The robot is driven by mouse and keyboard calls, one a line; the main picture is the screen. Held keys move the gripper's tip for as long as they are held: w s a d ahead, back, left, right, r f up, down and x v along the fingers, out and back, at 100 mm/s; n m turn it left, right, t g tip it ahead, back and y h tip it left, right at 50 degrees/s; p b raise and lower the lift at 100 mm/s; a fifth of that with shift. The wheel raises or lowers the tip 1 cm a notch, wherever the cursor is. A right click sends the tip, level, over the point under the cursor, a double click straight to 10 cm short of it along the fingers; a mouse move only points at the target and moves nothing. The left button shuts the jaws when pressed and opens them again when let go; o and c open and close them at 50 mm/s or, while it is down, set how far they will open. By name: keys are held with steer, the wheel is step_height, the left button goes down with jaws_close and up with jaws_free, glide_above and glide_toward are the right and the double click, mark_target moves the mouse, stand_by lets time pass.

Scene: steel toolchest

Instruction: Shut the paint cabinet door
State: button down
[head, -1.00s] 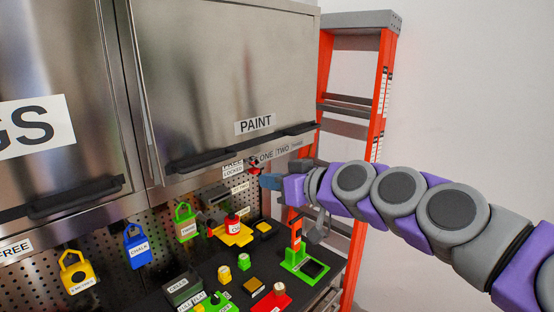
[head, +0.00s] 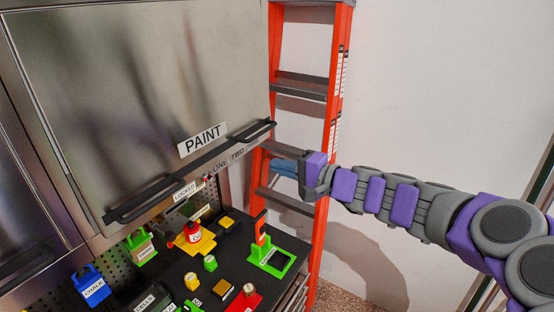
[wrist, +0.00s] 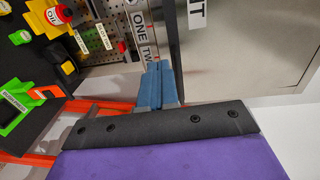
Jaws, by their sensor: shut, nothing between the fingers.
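The paint cabinet door (head: 150,90) is a brushed steel panel with a PAINT label (head: 202,138) and a long black handle (head: 190,172) along its lower edge. It sits close to its frame; I cannot tell if a small gap is left. In the wrist view the door (wrist: 255,45) fills the right side, its edge beside the strip marked ONE TWO. My gripper (head: 284,168) has its blue fingers together and empty, right of and below the handle's right end. In the wrist view the fingers (wrist: 155,88) point toward the door's lower edge; contact is unclear.
An orange ladder (head: 328,110) stands right of the cabinet, behind my gripper. Below the door, a black worktop (head: 235,258) holds a green stand (head: 272,260), a red-capped container (head: 193,232) and several small coloured items. A pale wall fills the right.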

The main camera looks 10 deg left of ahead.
mark_target(230, 154)
steer(key=x, duration=0.8)
steer(key=s+p+x, duration=0.1)
steer(key=x, duration=0.4)
steer(key=shift+a+f, duration=0.1)
steer(key=shift+a, duration=0.1)
steer(key=shift+w+a, duration=0.1)
steer(key=shift+w, duration=0.2)
steer(key=shift+d, duration=0.55)
steer(key=a, duration=0.1)
steer(key=a+b, duration=0.2)
steer(key=shift+w+f+y, duration=0.2)
steer(key=shift+f+y, duration=0.1)
steer(key=w+a+y+b, duration=0.1)
steer(key=b, duration=0.4)
steer(key=shift+t+y+b, duration=0.3)
steer(key=shift+b, duration=0.1)
steer(key=shift+r, duration=0.3)
steer(key=shift+d, duration=0.1)
